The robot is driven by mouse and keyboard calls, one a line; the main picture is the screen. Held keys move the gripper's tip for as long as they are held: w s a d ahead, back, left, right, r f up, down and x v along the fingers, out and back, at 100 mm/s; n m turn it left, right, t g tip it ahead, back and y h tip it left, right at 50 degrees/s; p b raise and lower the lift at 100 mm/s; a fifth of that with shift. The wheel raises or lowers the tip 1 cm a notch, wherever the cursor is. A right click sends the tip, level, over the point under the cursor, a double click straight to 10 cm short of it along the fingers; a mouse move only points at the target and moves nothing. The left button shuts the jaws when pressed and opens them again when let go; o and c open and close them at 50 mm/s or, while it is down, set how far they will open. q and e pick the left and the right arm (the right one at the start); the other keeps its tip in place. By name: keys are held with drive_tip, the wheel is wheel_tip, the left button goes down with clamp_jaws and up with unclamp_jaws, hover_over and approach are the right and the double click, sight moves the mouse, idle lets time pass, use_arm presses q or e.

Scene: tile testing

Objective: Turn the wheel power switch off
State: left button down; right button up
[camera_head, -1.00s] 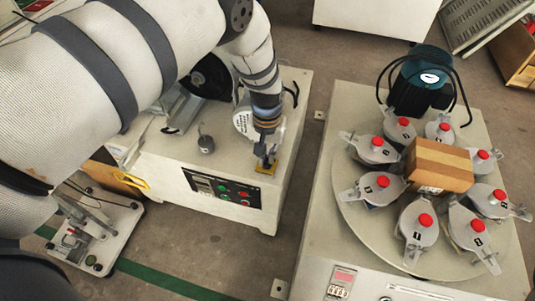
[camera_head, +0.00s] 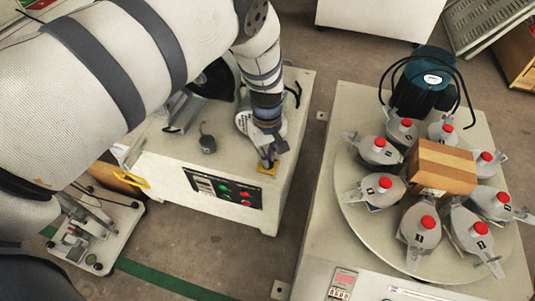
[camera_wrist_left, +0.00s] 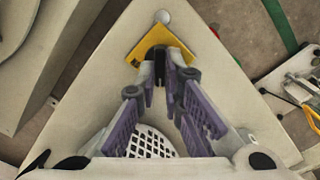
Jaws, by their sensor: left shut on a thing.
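The wheel power switch has a yellow plate (camera_head: 267,169) on the top of the pale machine cabinet (camera_head: 215,165), near its front right corner. In the left wrist view the yellow plate (camera_wrist_left: 139,50) shows ahead of the fingers, with dark parts of the switch between the fingertips. My left gripper (camera_head: 270,156) reaches down onto the switch from above. Its purple-padded fingers (camera_wrist_left: 160,77) are closed on the switch knob, which they mostly hide. The knob's exact angle cannot be told. My right gripper is in neither view.
The cabinet front has a panel (camera_head: 223,188) with green and red buttons. A small grey knob-like part (camera_head: 207,145) stands left of the switch. At right is a machine with a round turntable (camera_head: 350,215), several red-capped clamps and a cardboard box (camera_head: 441,168). A floor gap separates them.

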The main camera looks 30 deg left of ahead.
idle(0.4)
use_arm(q)
drive_tip(key=c, duration=1.7)
unclamp_jaws()
wheel_tip(320, 180, up, 12)
